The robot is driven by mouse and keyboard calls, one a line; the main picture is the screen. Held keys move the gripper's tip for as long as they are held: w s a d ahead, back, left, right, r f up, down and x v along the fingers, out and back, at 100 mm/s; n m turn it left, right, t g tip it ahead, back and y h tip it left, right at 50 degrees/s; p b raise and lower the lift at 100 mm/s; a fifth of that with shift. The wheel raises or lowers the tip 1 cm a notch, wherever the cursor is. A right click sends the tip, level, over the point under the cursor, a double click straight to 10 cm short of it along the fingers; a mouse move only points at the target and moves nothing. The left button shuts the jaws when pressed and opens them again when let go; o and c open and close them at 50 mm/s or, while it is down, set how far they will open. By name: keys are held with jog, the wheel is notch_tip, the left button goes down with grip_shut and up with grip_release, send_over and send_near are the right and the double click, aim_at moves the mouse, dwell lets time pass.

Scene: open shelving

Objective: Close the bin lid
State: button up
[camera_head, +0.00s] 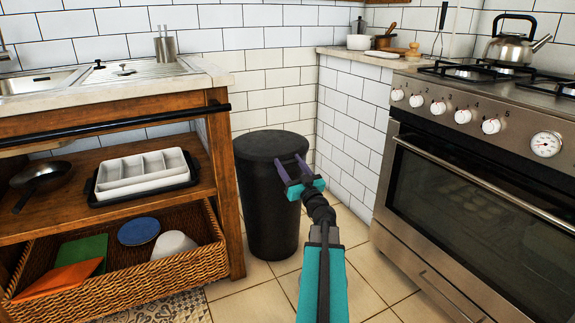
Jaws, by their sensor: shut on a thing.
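A black round bin (267,215) stands on the floor in the corner between the wooden sink unit and the oven. Its dark lid (262,146) lies flat across the top and looks down on the rim. My gripper (289,163) is at the right front part of the lid, with its two purple fingers over the lid's edge. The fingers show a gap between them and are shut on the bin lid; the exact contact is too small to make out. My arm reaches up from the bottom of the picture and covers part of the floor right of the bin.
The wooden sink unit (232,190) is close on the bin's left, with a wicker basket (130,285) low down. The steel oven (480,215) stands on the right, its handle sticking out. A low tiled wall (350,130) is behind. Tiled floor (365,270) is free in front.

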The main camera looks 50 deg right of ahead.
jog(key=shift+w+d+f, duration=0.1)
jog(key=shift+w+f, duration=0.05)
jog(key=shift+f, duration=0.35)
jog(key=o, duration=1.5)
jog(key=p+v, duration=1.1)
jog(key=v, duration=0.2)
jog(key=shift+s+r, duration=0.3)
jog(key=shift+s, duration=0.15)
